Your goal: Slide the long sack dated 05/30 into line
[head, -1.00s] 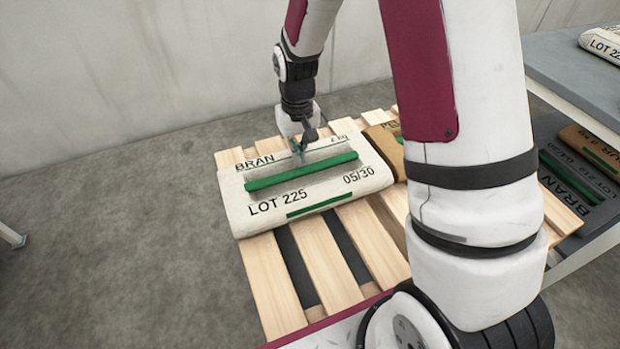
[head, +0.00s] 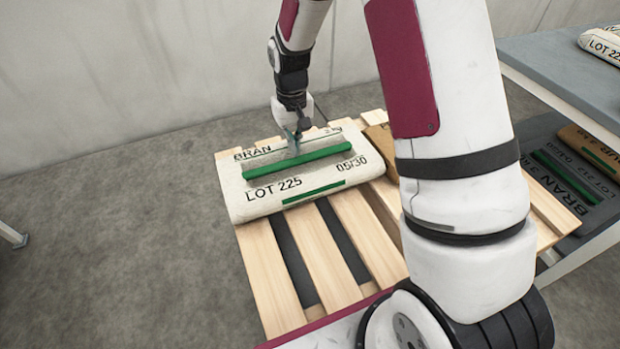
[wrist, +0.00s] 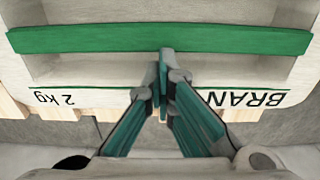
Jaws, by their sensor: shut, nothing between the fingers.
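The long white sack (head: 290,190) marked BRAN, LOT 225 and 05/30 lies flat on the wooden pallet (head: 325,258), along its far left part. A green band runs along a raised middle strip of the sack. My gripper (head: 293,146) is shut and empty, pointing down over the sack's far side. In the wrist view the gripper (wrist: 164,72) has its tips together at the green band of the sack (wrist: 110,72). They seem to touch the raised strip, but contact is not clear.
A brown sack (head: 382,139) lies on the pallet right of the white one, mostly hidden by my arm. A grey rack (head: 555,75) at right holds more sacks on two levels. The pallet's near slats are bare. A concrete wall stands behind.

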